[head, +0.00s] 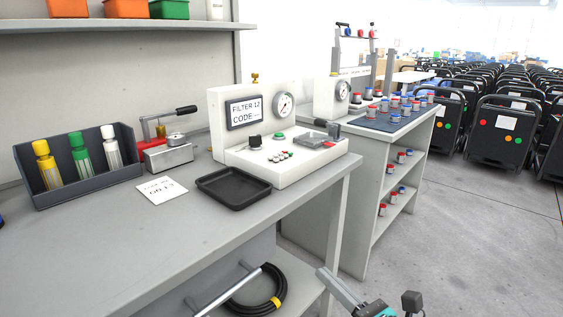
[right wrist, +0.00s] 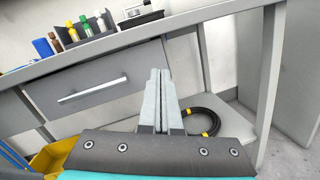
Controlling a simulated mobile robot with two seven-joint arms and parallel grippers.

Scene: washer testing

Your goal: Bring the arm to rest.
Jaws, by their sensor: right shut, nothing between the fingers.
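My right gripper (head: 336,286) shows at the bottom of the head view, low in front of the workbench's right end. In the right wrist view its two grey fingers (right wrist: 160,98) lie together, shut with nothing between them. They point toward the workbench (right wrist: 185,42), below the level of its top, with the drawer (right wrist: 95,88) to their left. My left gripper is not in view.
On the workbench (head: 120,240) stand a bottle rack (head: 90,182), a black tray (head: 233,187) and a white test unit (head: 285,150). A coiled black hose (head: 262,292) lies on the lower shelf. A second bench (head: 365,200) stands beyond. Floor (head: 460,250) at right is clear.

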